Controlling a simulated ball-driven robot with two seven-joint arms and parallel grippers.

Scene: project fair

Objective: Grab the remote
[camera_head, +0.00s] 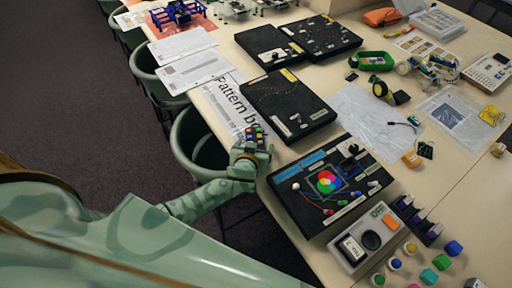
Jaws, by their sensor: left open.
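A small dark handheld piece with coloured buttons, which looks like the remote (256,133), is at the table's left edge, by the lower end of the printed "Pattern bo…" sheet (230,98). My left gripper (250,147) is open right at its near end. The fingers overlap the near end of the piece in the picture, so I cannot tell whether they touch it. My right gripper is not in view.
A black board with a colour wheel (285,191) lies just right of my left gripper. Another black board (272,92) lies beyond. A grey box with a dial (346,262) and several coloured knobs stand nearer. Chairs (180,133) line the table's left edge.

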